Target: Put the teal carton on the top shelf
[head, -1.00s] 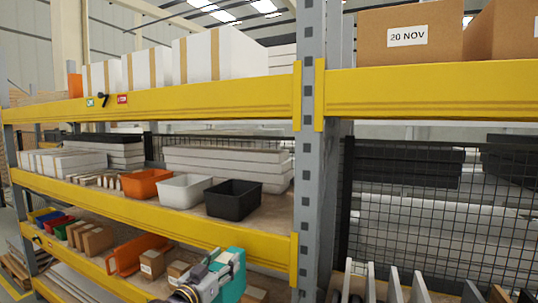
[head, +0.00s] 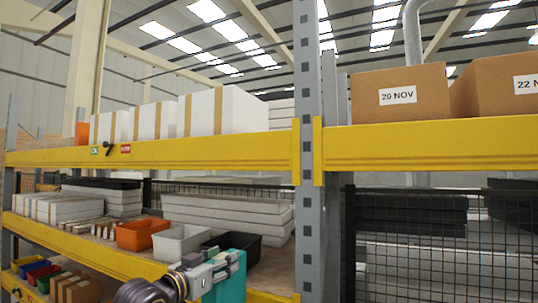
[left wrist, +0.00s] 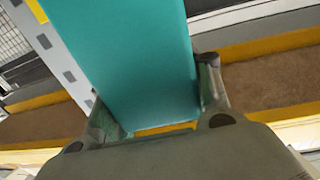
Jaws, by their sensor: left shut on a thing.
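The teal carton (head: 228,281) is held in my left gripper (head: 222,262), in front of the middle shelf at the lower centre of the head view. In the left wrist view the teal carton (left wrist: 132,55) stands between the two fingers of the left gripper (left wrist: 160,112), which touch its sides. The top shelf (head: 200,150) has a yellow front beam and is well above the carton. White boxes with tan bands (head: 228,110) stand on its left bay. Brown cartons (head: 398,92) stand on its right bay. My right gripper is not in view.
A grey upright (head: 307,230) divides the two bays. An orange bin (head: 142,235), a white bin (head: 178,243) and a black bin (head: 268,258) sit on the middle shelf, the black one partly behind the carton. Black mesh (head: 440,270) closes the right bay's back.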

